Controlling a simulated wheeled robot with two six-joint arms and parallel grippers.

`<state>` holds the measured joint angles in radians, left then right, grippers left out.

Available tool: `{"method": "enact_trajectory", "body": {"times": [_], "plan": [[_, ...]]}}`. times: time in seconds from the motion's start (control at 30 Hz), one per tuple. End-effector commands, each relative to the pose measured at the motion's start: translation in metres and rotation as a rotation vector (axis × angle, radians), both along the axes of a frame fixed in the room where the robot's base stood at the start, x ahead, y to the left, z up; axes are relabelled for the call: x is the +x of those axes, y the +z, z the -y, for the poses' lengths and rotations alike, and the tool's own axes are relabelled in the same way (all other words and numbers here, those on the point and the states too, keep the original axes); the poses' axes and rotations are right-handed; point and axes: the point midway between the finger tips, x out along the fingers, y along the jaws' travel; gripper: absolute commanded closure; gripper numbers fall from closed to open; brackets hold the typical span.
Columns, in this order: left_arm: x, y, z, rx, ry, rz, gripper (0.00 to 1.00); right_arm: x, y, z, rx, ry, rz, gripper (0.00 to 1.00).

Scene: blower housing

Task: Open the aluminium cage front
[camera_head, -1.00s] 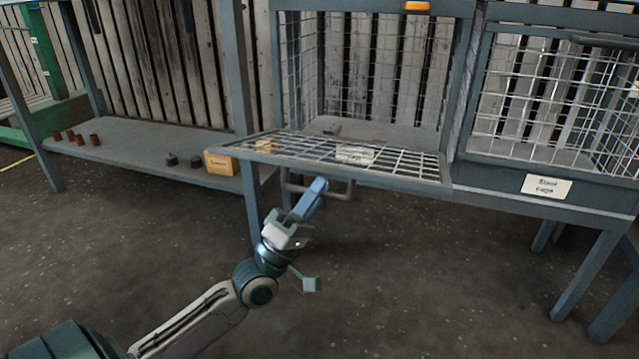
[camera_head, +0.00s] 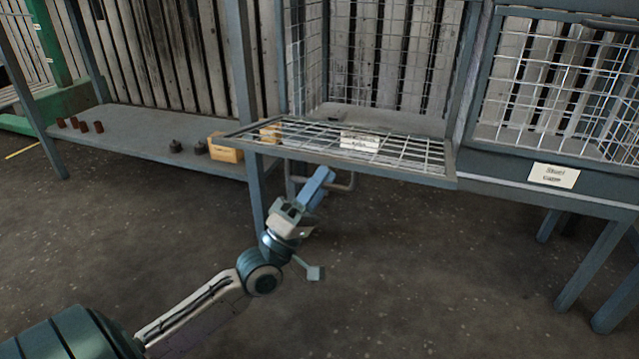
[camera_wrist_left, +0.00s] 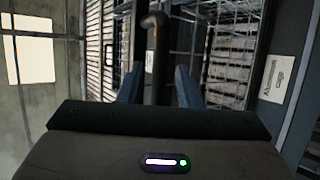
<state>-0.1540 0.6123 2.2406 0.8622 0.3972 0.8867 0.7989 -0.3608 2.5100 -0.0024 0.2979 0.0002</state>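The aluminium cage front (camera_head: 452,172) is a wire-mesh panel in a grey frame. In the head view it lies folded down, nearly level, and the cage opening above it is clear. A bar handle (camera_head: 345,186) hangs under its outer edge. My left gripper (camera_head: 322,174) reaches up to this handle from below. In the left wrist view the dark handle bar (camera_wrist_left: 156,45) runs between the two blue fingers of my left gripper (camera_wrist_left: 158,82), which look closed on it. An aluminium label (camera_wrist_left: 275,80) shows at the right there. My right gripper is not in view.
A closed steel cage (camera_head: 560,90) with a white label (camera_head: 554,175) adjoins at the right. At the left a low shelf (camera_head: 130,135) carries a yellow box (camera_head: 226,150) and several small parts. The concrete floor in front is open.

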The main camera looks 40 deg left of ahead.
Motion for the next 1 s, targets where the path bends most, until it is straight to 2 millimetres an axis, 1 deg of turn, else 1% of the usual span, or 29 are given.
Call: {"method": "enact_trajectory", "body": {"times": [0.13, 0.27, 0.7, 0.83, 1.0], "plan": [[-0.004, -0.002, -0.001, 0.001, 0.0, 0.001, 0.66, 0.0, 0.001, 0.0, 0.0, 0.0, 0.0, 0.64], [-0.013, -0.012, -0.003, 0.001, 0.001, -0.002, 0.66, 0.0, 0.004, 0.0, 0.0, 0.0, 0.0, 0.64], [-0.062, -0.062, -0.018, -0.001, 0.0, -0.002, 0.66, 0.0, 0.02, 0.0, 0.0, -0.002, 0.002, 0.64], [-0.07, -0.072, -0.021, -0.001, 0.0, -0.002, 0.66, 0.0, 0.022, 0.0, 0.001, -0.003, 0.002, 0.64], [-0.073, -0.076, -0.022, -0.001, -0.001, 0.001, 0.66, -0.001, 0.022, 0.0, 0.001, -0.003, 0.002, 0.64]]}}
